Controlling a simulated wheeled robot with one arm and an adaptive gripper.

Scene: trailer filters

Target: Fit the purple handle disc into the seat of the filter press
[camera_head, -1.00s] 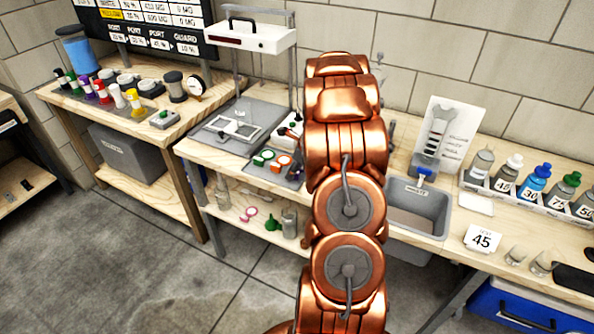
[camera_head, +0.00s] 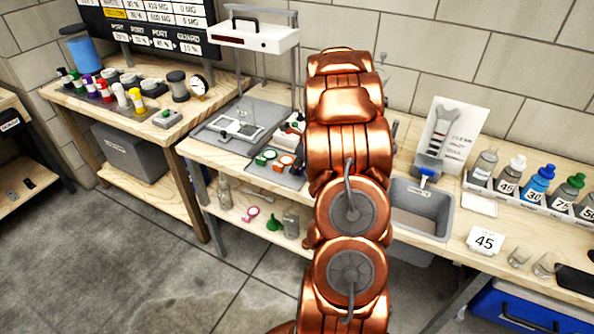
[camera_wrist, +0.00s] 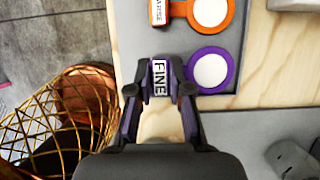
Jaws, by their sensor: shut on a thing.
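In the wrist view the purple handle disc (camera_wrist: 229,72) has a purple ring with a white centre and a handle labelled FINE. My gripper (camera_wrist: 160,88) is shut on that handle, with a finger on each side of the label. The ring is over the grey tray (camera_wrist: 180,42); I cannot tell whether it touches it. In the head view my copper arm hides the gripper and the purple disc. A grey-based stand with a white upper block (camera_head: 258,36) stands on the bench, left of my arm. I cannot make out the filter press's seat.
An orange handle disc (camera_wrist: 210,10) lies close beside the purple one. A green handle disc (camera_head: 265,158) is on the tray in the head view. A grey bin (camera_head: 418,207) and a row of bottles (camera_head: 538,180) are right of my arm.

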